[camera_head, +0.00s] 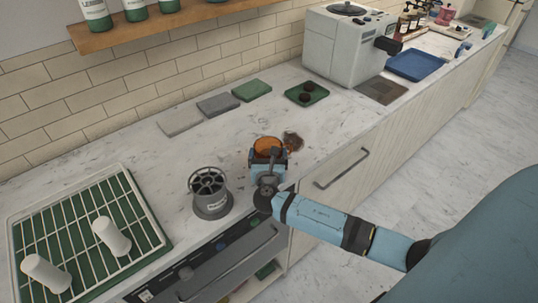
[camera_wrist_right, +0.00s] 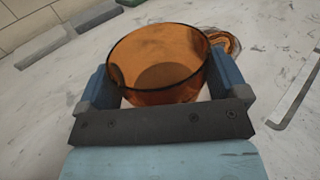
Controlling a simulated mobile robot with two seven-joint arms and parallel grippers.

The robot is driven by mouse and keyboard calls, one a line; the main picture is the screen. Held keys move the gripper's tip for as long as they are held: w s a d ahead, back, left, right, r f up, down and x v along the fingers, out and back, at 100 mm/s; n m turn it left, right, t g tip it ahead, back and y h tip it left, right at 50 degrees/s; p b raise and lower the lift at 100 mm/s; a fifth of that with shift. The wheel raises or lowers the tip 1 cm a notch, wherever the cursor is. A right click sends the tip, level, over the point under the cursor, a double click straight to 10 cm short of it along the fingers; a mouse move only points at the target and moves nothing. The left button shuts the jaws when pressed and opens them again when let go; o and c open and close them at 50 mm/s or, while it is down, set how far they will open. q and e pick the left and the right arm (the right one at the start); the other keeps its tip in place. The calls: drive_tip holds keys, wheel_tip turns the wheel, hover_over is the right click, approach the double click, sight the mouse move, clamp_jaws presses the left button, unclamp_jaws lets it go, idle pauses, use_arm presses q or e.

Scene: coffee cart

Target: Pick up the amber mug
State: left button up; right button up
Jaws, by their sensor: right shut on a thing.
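The amber mug (camera_head: 268,146) is a see-through orange cup at the counter's front edge, in the middle of the head view. It fills the centre of the right wrist view (camera_wrist_right: 158,62), with its round rim open toward the camera. My right gripper (camera_head: 268,158) is shut on the mug, with one blue finger on each side of it (camera_wrist_right: 158,88). The gripper hides the mug's lower part in the head view, so I cannot tell whether its base touches the counter. My left gripper is not in view.
A grey slotted holder (camera_head: 210,194) stands to the left. A drying rack (camera_head: 80,240) with two white cups is at far left. A green tray (camera_head: 306,93) and coffee machine (camera_head: 347,48) are farther back.

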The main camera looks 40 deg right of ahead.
wheel_tip(320, 180, up, 20)
drive_tip(key=p, duration=0.1)
